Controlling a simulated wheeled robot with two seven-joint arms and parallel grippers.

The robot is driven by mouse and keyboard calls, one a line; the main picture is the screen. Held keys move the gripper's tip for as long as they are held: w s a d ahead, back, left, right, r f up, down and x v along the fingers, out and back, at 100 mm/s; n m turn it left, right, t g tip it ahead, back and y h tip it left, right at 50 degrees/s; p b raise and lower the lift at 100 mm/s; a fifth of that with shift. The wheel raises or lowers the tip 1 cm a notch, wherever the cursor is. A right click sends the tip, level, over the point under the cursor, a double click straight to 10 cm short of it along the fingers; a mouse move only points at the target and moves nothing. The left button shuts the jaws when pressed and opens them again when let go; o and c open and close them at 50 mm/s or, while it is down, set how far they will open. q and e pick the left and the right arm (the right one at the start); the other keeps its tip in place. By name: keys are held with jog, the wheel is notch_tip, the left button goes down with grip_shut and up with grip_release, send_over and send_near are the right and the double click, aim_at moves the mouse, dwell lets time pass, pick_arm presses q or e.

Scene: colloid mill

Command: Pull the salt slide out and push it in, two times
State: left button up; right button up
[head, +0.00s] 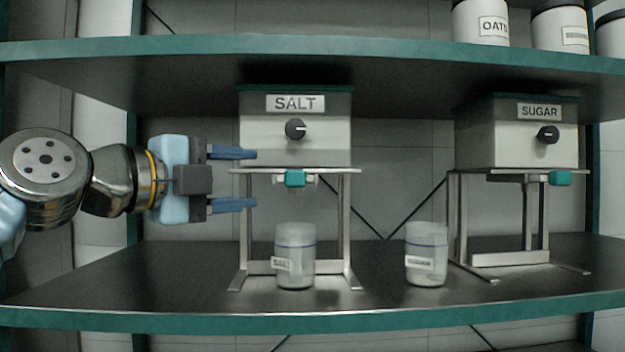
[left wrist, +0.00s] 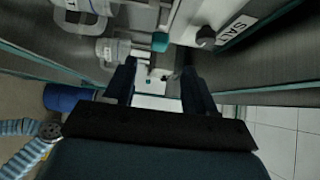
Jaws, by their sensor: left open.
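The salt dispenser (head: 295,138) is a pale box with a SALT label and a black knob, on a metal stand on the shelf. Its slide has a teal handle (head: 295,178) under the box, which also shows in the left wrist view (left wrist: 160,42). A clear cup (head: 296,262) labelled SALT stands below the slide. My left gripper (head: 235,179) is open and empty, to the left of the teal handle, with one finger above and one below its height. The fingers also show in the left wrist view (left wrist: 160,88). My right gripper is not in view.
The sugar dispenser (head: 522,140) with its own teal handle (head: 560,178) stands at the right. A second cup (head: 426,255) stands between the two stands. An upper shelf (head: 300,53) holds jars, one labelled OATS (head: 480,24). The lower shelf's left part is bare.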

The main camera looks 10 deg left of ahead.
aim_at(304, 179)
pick_arm(q)
jog(key=p+x, duration=0.4)
jog(key=x, duration=0.7)
jog(key=shift+w+d, duration=0.15)
jog(key=shift+w, duration=0.2)
jog(key=shift+w+d+f+p, duration=0.1)
jog(key=shift+w+d+p, duration=0.2)
jog(key=shift+w, duration=0.15)
grip_shut()
